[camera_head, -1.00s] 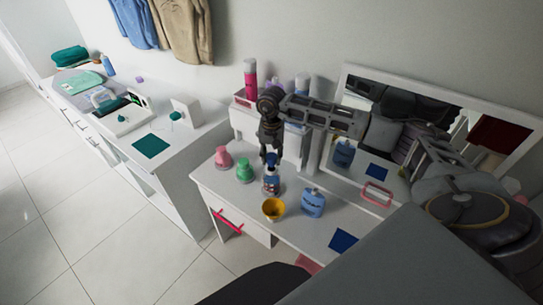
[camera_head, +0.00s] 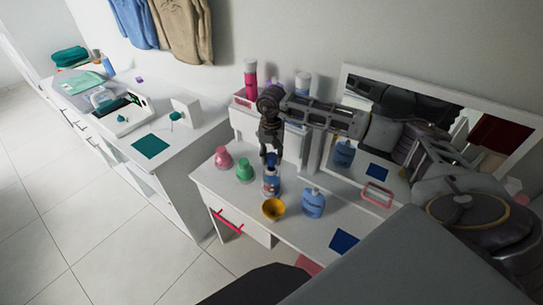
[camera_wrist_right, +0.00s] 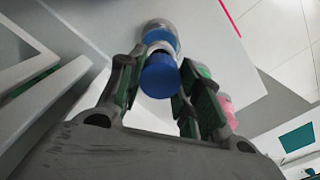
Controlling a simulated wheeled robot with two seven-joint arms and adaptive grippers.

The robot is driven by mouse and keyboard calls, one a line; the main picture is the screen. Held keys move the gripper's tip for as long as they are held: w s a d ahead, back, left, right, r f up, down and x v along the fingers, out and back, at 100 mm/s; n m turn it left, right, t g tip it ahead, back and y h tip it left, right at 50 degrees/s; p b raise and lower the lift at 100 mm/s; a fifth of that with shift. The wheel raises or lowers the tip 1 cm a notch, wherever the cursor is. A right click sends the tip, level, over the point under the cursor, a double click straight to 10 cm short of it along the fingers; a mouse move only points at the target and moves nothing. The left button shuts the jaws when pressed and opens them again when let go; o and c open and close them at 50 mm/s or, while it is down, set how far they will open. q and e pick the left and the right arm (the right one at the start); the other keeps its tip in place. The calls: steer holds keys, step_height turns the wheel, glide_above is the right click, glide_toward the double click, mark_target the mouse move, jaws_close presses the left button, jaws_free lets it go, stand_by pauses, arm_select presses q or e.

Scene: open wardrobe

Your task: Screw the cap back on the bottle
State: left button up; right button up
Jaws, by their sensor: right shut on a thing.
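My right gripper (camera_head: 271,155) comes down from above at the middle of the white table, over a bottle (camera_head: 271,185) with a blue, red and white body. Its fingers are shut on a blue cap (camera_wrist_right: 159,77), one on each side of it. The bottle also shows just beyond the cap in the right wrist view (camera_wrist_right: 158,32), lined up close with it. I cannot tell whether the cap touches the bottle's neck. The bottle stands upright on the table. My left gripper is not in view.
Green (camera_head: 245,170) and pink (camera_head: 223,158) bottles stand to the left. A mirror (camera_head: 350,150) backs the table; a blue square (camera_head: 343,241) lies at front right.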

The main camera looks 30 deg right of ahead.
mark_target(272, 156)
steer(key=shift+b, duration=0.4)
stand_by(1.2)
steer(key=shift+f+b, duration=1.4)
steer(key=shift+f, duration=0.15)
stand_by(0.6)
steer(key=o, duration=1.2)
steer(key=shift+r, duration=0.2)
steer(key=shift+r, duration=5.8)
